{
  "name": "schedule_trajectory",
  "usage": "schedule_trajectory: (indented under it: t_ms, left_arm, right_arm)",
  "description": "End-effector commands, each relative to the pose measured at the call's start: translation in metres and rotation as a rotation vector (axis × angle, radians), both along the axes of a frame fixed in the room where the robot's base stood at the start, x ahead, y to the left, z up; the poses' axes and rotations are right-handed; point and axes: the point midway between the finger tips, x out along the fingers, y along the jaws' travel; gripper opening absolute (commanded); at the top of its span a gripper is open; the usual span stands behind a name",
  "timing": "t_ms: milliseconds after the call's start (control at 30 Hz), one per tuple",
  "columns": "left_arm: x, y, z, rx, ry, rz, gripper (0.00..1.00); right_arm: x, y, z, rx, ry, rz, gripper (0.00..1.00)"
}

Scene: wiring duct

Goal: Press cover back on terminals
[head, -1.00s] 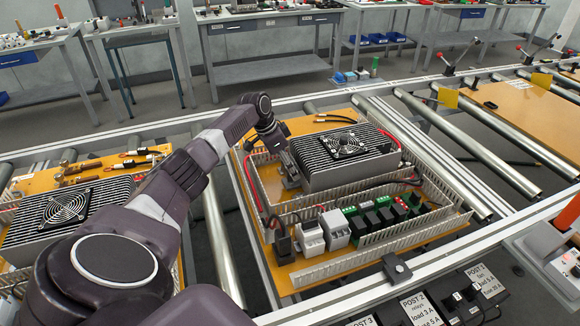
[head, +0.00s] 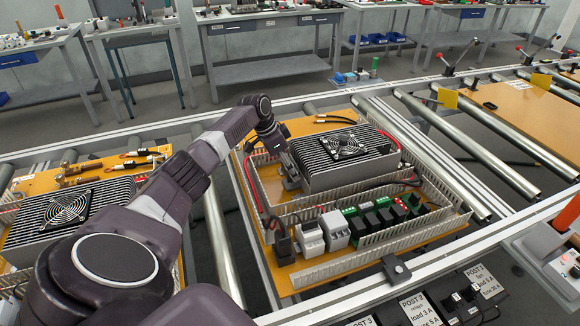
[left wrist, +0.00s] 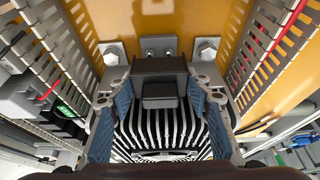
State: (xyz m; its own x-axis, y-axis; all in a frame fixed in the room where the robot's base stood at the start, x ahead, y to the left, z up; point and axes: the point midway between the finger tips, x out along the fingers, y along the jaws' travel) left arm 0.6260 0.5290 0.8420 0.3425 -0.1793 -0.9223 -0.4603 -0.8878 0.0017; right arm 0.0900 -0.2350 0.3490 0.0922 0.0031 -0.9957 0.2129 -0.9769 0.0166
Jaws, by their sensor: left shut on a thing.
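My left gripper (head: 289,172) reaches down beside the finned power unit on the middle panel. In the left wrist view, its two blue-padded fingers (left wrist: 160,92) are shut on a black stepped cover (left wrist: 160,68), one at each side. Bolted metal terminals show just beyond the cover: one at the left (left wrist: 112,52), one in the middle (left wrist: 159,46) and one at the right (left wrist: 205,49). The cover hides their nearer parts, and I cannot tell whether it touches them. In the head view, the arm hides most of the cover. My right gripper is not in view.
The finned unit with a fan (head: 345,158) stands close to the gripper's right. Slotted wiring ducts (head: 380,237) with red and black wires border the area. Relays and terminal blocks (head: 368,221) line the front. Another panel (head: 68,212) lies at the left; bare rollers (head: 470,150) lie at the right.

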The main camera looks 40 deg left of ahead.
Motion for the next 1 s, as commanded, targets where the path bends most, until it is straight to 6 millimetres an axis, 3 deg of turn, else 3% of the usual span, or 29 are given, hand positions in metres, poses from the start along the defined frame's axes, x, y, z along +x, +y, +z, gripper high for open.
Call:
schedule_trajectory:
  t_ms: [1000]
  left_arm:
    - [-0.0001, 0.0003, -0.0072, 0.001, 0.0, 0.0, 0.25]
  right_arm:
    - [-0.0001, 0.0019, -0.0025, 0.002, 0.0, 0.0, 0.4]
